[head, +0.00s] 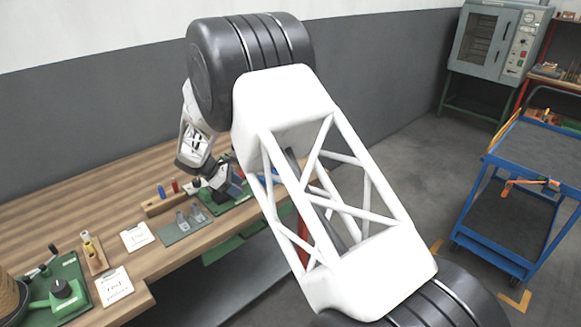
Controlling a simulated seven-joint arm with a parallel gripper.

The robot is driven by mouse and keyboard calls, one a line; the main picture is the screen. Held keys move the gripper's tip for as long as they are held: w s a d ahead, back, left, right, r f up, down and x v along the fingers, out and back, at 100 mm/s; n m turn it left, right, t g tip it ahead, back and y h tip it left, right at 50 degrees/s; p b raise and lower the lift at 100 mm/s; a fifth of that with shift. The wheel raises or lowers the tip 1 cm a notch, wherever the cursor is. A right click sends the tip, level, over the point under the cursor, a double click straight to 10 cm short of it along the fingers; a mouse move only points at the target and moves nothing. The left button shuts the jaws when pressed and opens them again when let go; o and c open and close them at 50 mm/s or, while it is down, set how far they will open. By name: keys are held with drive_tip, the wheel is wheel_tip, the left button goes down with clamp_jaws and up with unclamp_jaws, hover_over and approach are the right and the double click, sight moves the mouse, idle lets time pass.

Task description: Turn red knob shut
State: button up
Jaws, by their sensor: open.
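My gripper (218,187) is at the end of my white arm, over the workbench (120,190). It is small in the picture, appears empty and points down at a green-based device (240,198) with dark parts. My wrist and arm cover much of that device. I cannot make out a red knob on it, and whether the gripper touches it is unclear. A small red upright piece (175,185) stands in a wooden block (160,207), left of my gripper. Another green device (62,300) with a black knob (61,288) sits at the bench's near left.
A grey-green plate with metal pieces (184,229) lies just in front of the wooden block. White cards (114,286) and a small wooden holder (95,258) are further left. A blue cart (535,150) and a grey oven (495,40) stand at right. The floor between is clear.

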drive_tip(key=n+t+y, duration=0.1)
drive_tip(key=n+t, duration=0.1)
drive_tip(key=n, duration=0.1)
drive_tip(key=shift+s+n+t, duration=0.15)
drive_tip(key=shift+n+t, duration=0.25)
drive_tip(key=n+t+y, duration=0.1)
drive_tip(key=n+t, duration=0.1)
drive_tip(key=n, duration=0.1)
drive_tip(key=shift+d+y, duration=0.1)
drive_tip(key=shift+y, duration=0.2)
drive_tip(key=n+t+y, duration=0.1)
drive_tip(key=n, duration=0.1)
drive_tip(key=n+y, duration=0.1)
drive_tip(key=n, duration=0.1)
drive_tip(key=shift+s+n+t+y, duration=0.1)
drive_tip(key=shift+n+t+y, duration=0.2)
drive_tip(key=shift+t, duration=0.1)
drive_tip(key=shift+d+n+t+y, duration=0.1)
drive_tip(key=shift+n+t+y, duration=0.3)
drive_tip(key=shift+n+y, duration=1.1)
